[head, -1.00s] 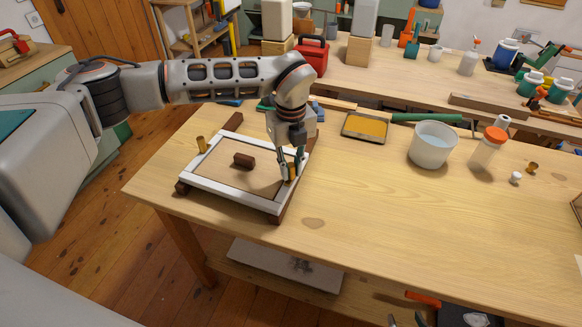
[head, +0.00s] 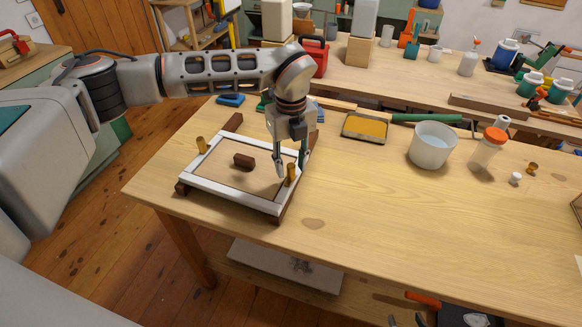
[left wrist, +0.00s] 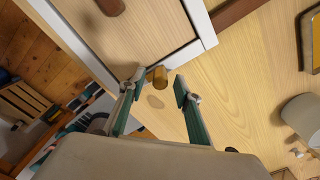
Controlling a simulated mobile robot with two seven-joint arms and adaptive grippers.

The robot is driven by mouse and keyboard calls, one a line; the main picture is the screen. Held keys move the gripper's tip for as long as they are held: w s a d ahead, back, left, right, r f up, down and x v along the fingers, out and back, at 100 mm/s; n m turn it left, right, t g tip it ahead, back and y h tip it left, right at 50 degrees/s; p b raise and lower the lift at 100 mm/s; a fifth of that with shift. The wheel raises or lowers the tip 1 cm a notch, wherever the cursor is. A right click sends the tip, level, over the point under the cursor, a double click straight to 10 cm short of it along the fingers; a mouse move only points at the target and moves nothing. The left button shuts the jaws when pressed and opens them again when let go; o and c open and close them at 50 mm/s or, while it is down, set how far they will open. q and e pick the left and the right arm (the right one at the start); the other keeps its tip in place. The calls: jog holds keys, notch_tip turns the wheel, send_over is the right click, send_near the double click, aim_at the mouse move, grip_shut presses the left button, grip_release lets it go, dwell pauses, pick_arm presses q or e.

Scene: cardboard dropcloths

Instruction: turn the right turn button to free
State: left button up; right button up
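A panel (head: 225,178) sits in a white frame (head: 232,194) with a dark brown block handle (head: 244,161) in its middle. The right turn button (head: 292,174) is a brass-coloured peg-like piece at the frame's right side; it also shows in the left wrist view (left wrist: 158,78). A matching left turn button (head: 202,145) stands at the frame's left side. My left gripper (head: 290,166) is open at the right button. In the left wrist view its fingertips (left wrist: 160,82) are apart on either side of the button, with gaps visible; contact is not evident.
Dark brown strips (head: 280,214) lie under the frame on the wooden table (head: 370,225). A yellow paint tray (head: 366,127), a white bucket (head: 433,146) and an orange-capped jar (head: 487,150) stand to the right. The front right tabletop is clear.

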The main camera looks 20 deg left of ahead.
aim_at(291, 165)
pick_arm(q)
notch_tip(291, 165, up, 10)
dwell(0.4)
jog(key=shift+r, duration=0.1)
